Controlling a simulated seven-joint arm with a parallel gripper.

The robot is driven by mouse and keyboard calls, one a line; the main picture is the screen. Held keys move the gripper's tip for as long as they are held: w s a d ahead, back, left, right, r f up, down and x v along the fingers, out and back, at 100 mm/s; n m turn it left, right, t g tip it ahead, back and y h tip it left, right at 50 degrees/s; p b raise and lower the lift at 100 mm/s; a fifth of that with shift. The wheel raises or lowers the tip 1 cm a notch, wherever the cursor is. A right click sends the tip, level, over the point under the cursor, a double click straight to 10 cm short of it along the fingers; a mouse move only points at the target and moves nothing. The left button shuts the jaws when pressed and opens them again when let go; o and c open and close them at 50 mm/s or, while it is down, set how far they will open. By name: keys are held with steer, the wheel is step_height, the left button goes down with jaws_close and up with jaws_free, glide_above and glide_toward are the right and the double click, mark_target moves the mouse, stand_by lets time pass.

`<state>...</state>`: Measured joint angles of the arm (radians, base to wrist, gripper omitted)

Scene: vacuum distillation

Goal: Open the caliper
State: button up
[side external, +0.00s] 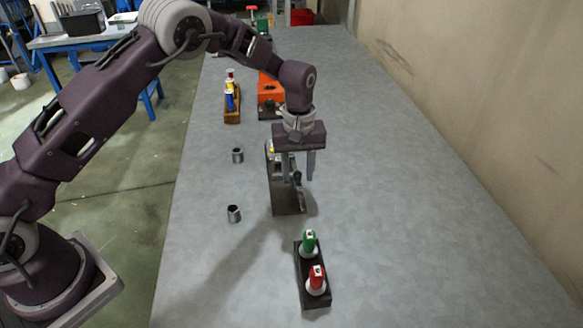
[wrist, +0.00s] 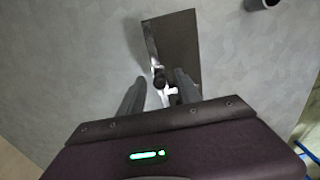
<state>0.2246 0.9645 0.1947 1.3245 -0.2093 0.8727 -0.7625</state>
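A small silvery piece with a black knob (wrist: 159,78), probably the caliper, shows between my fingers in the wrist view. My gripper (wrist: 159,84) points down and is open, with one finger on each side of the knob. I cannot tell whether either finger touches it. The caliper's jaws are not clear.
A black block with a green-topped bottle (side external: 309,242) and a red-topped bottle (side external: 316,280) is in front. Two small metal cups (side external: 234,214) (side external: 238,156) stand left. An orange device (side external: 268,92) and a wooden rack (side external: 232,116) are behind. The table's right side is clear.

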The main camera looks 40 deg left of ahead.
mark_target(298, 173)
steer(key=shift+r, duration=2.9)
